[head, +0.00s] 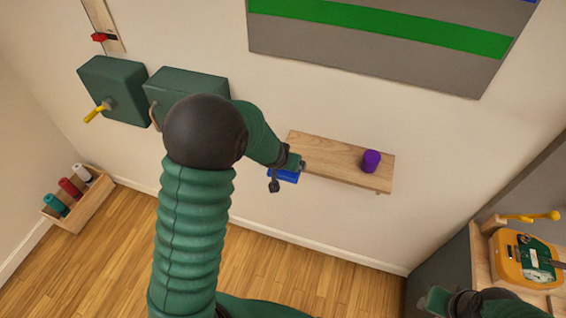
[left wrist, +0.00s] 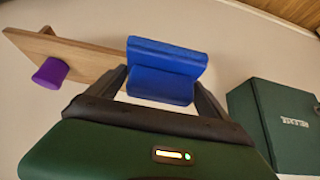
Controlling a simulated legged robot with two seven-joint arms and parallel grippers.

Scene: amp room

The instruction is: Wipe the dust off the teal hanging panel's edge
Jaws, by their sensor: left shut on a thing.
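My left gripper (head: 283,168) is shut on a blue block (head: 284,176), at the left end of a wooden wall shelf. In the left wrist view the blue block (left wrist: 166,68) sits between the two fingers of the left gripper (left wrist: 163,90), beside the shelf's board. I cannot tell whether the block touches the shelf. My right gripper (head: 437,300) is at the bottom right, partly cut off, and its jaws are unclear. I see no clearly teal hanging panel; a grey wall panel (head: 350,50) with a green stripe hangs above the shelf.
A purple cylinder (head: 371,161) stands on the wooden shelf (head: 330,158). Dark green boxes (head: 112,90) are on the wall at left, one with a yellow handle. A rack of spools (head: 75,205) is on the floor. A yellow device (head: 527,260) lies on the bench at right.

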